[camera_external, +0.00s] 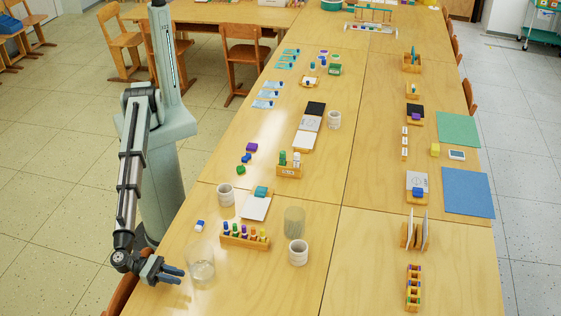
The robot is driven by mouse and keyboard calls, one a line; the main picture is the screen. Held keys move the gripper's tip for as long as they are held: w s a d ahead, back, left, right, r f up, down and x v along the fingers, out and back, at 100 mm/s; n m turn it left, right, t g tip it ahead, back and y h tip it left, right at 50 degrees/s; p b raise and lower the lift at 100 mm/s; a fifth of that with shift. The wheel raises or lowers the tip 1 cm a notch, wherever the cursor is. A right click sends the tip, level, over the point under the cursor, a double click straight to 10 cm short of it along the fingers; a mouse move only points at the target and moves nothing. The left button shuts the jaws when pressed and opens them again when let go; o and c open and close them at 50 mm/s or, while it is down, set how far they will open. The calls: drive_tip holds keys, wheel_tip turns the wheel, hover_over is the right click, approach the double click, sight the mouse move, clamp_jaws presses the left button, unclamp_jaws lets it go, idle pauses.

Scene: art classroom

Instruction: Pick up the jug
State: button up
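A clear, see-through vessel that looks like the jug (201,268) stands upright on the near left part of the wooden table. My gripper (180,276) is just left of it, low over the table edge, with its fingers pointing right towards it. The two dark fingers are apart with a gap between them, and nothing shows in the gap. The fingertips appear close to the jug's left side but not around it. Whether they touch it I cannot tell. A handle on the jug is too faint to make out.
A rack of colourful bottles (245,237), a greenish clear cylinder (294,221) and a white ribbed cup (298,253) stand right of the jug. The table in front is clear.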

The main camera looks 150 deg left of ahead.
sight(193, 287)
drive_tip(key=shift+x, duration=3)
drive_tip(key=shift+f, duration=0.2)
clamp_jaws()
